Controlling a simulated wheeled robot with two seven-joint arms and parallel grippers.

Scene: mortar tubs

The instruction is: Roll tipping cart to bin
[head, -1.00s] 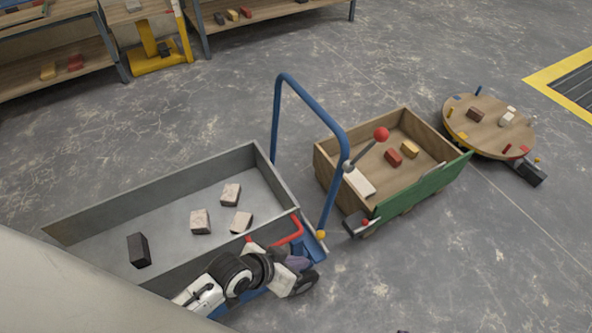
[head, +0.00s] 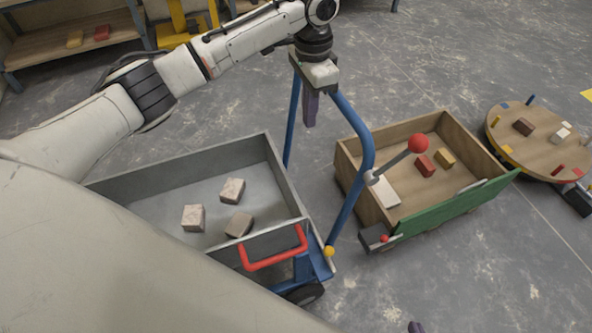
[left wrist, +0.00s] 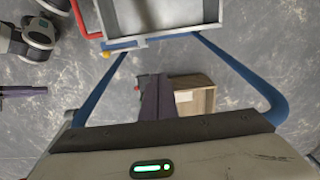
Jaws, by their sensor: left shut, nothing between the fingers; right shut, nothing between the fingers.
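The cart has a grey tub (head: 185,168) holding several pale blocks, a tall blue push handle (head: 358,190) and a red bar (head: 275,256) on its end. My left gripper (head: 311,108) is shut and empty, pointing down at the top of the handle, whose crossbar it partly hides. In the left wrist view its fingers (left wrist: 157,97) lie between the sides of the blue handle (left wrist: 238,68); I cannot tell if they touch it. A wooden bin (head: 440,128) with a green front stands right of the cart. My right gripper (left wrist: 22,91) is shut and empty; its tip shows at the head view's bottom edge.
A shelf (head: 85,48) stands at the back left. The floor in front of the bin is clear.

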